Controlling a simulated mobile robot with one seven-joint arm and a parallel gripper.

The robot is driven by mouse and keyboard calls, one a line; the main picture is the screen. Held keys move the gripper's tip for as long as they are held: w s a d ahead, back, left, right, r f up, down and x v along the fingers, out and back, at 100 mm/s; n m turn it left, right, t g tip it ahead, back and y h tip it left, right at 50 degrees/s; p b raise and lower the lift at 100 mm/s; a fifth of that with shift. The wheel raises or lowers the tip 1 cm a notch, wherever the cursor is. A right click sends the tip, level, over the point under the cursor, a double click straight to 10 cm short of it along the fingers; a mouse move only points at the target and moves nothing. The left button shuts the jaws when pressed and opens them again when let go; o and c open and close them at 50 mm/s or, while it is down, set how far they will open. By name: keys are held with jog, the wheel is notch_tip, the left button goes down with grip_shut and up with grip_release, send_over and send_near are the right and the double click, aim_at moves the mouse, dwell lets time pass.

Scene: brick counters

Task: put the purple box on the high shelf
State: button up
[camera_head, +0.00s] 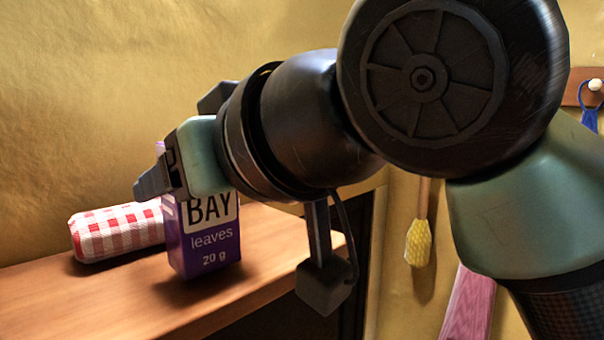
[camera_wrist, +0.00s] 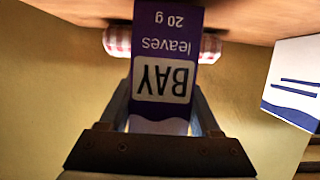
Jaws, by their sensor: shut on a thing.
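My gripper (camera_head: 172,165) is shut on the upper part of the box. In the wrist view the box (camera_wrist: 165,75) appears upside down between both fingers of my gripper (camera_wrist: 163,108). The top of the box is partly hidden by my gripper in the head view.
A red-and-white checkered roll (camera_head: 115,232) lies left of the box, close behind it. A white and blue box-like thing (camera_wrist: 293,75) shows at the right of the wrist view. A yellow brush (camera_head: 419,243) hangs on the wall. The shelf's front left is clear.

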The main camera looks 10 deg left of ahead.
jog(key=shift+f, duration=0.3)
jog(key=shift+f, duration=0.15)
jog(key=o, duration=1.3)
